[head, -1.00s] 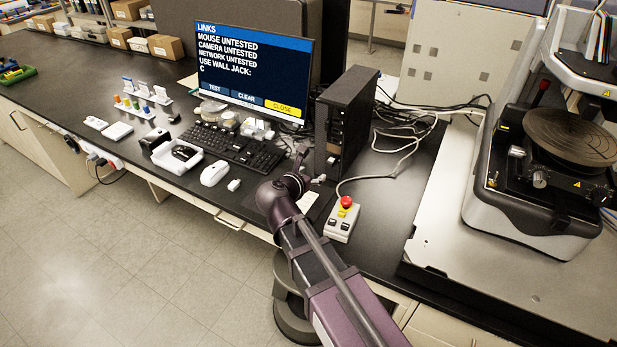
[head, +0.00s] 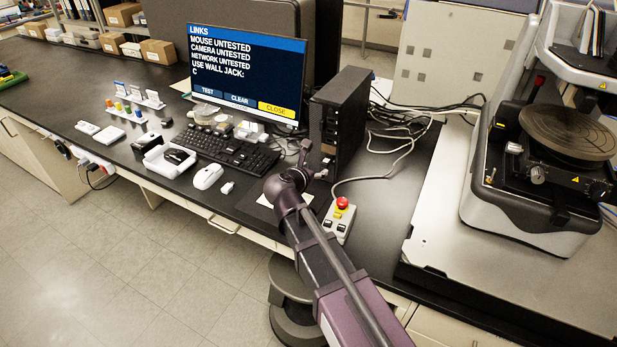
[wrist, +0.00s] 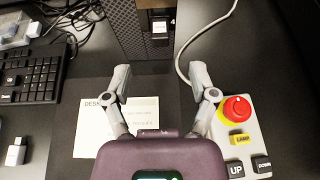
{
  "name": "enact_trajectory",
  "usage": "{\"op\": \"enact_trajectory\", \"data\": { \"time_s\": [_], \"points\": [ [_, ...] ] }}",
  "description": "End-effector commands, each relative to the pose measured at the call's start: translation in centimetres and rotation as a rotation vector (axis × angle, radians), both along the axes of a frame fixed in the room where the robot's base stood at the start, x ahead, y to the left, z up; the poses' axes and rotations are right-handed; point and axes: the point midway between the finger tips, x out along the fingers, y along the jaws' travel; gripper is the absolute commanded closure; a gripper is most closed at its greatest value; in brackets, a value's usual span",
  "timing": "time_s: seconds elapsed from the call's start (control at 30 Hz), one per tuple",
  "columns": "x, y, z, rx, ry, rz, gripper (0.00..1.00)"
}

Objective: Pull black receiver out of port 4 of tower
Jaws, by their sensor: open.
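The black computer tower (head: 340,115) stands on the bench right of the monitor. In the wrist view the tower (wrist: 126,22) is at the top, with a dark receiver (wrist: 159,30) in its front beside a "4" label. The receiver cannot be made out clearly in the head view. My gripper (head: 310,160) is in front of the tower's lower front. In the wrist view my gripper (wrist: 158,75) is open, its two fingers spread and nothing between them. The receiver lies beyond the fingertips, roughly in line with the gap, apart from them.
A control box with a red button (wrist: 237,108) stands close to the right finger. A paper card (wrist: 128,125) lies under the gripper. The keyboard (head: 227,150) and white mouse (head: 208,176) are left. A pale cable (wrist: 185,55) curves right of the tower.

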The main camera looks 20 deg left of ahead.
Motion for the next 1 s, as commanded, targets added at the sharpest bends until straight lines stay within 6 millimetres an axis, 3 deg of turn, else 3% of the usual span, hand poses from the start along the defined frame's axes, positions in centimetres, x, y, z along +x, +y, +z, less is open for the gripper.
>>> {"op": "enact_trajectory", "data": {
  "time_s": [0.2,0.5,1.0],
  "points": [
    [3.1,-0.1,-1.5,0.001,0.000,-0.001,0.26],
    [6.1,-0.3,-2.7,-0.001,0.000,0.001,0.26],
    [6.9,-0.4,-2.9,0.000,0.000,0.003,0.26]
  ]
}}
